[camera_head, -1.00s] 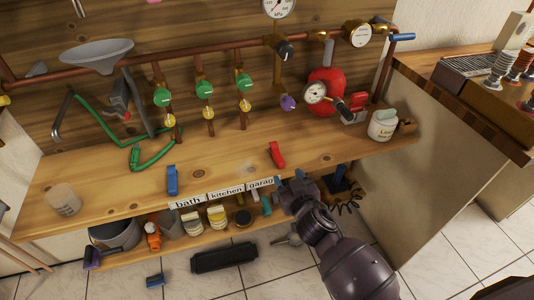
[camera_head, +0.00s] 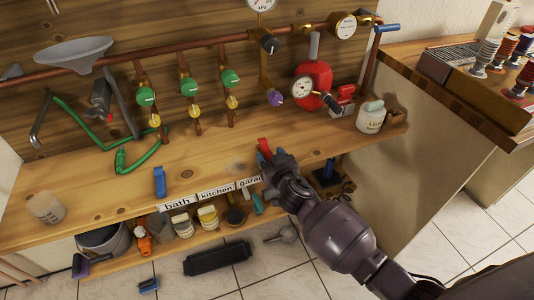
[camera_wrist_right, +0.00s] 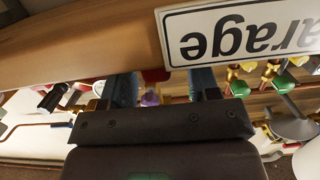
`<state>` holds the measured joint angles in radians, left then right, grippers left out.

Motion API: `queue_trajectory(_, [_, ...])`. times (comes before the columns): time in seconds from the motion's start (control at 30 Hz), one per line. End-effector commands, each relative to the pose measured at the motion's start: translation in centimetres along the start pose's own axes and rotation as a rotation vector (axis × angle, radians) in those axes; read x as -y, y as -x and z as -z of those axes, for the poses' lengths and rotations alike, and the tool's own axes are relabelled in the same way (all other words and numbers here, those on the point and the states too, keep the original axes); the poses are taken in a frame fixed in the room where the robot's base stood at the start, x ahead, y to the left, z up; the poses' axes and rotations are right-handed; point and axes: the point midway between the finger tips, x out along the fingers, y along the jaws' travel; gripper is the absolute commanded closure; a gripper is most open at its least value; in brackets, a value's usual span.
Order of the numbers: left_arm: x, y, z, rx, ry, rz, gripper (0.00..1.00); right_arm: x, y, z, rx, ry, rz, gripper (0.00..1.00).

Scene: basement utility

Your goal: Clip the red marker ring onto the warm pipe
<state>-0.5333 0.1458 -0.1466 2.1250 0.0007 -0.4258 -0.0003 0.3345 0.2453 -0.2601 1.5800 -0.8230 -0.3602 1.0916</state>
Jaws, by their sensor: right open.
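The red marker ring (camera_head: 264,146) lies on the wooden bench near its front edge, above the "garage" label; my right gripper partly covers it. My right gripper (camera_head: 273,162) is at the bench's front edge, beside the ring. In the right wrist view its blue-grey fingers (camera_wrist_right: 163,88) are apart, with a bit of the red ring (camera_wrist_right: 155,75) showing beyond them, not gripped. Which one is warm I cannot tell. My left gripper is out of view.
A blue clip (camera_head: 160,182) stands on the bench to the left, and a beaker (camera_head: 46,207) at its left end. The bench between ring and pipes is mostly clear.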

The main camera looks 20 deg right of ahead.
Motion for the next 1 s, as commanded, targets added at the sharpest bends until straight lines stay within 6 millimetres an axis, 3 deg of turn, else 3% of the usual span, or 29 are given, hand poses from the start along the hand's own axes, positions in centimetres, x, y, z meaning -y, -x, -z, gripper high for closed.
queue_trajectory(0.2, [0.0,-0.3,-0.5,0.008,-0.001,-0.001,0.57,-0.1,-2.4,-0.2,0.003,0.001,0.001,0.45])
queue_trajectory(0.53, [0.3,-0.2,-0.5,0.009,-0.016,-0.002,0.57,-0.1,-2.8,0.0,0.001,0.0,0.0,0.45])
queue_trajectory(0.87, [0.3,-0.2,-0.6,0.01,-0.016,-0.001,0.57,-0.1,-2.8,-0.1,0.002,0.0,0.0,0.94])
queue_trajectory(1.0, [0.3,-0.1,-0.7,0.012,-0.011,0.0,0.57,-0.1,-2.8,0.0,0.001,0.0,0.0,0.97])
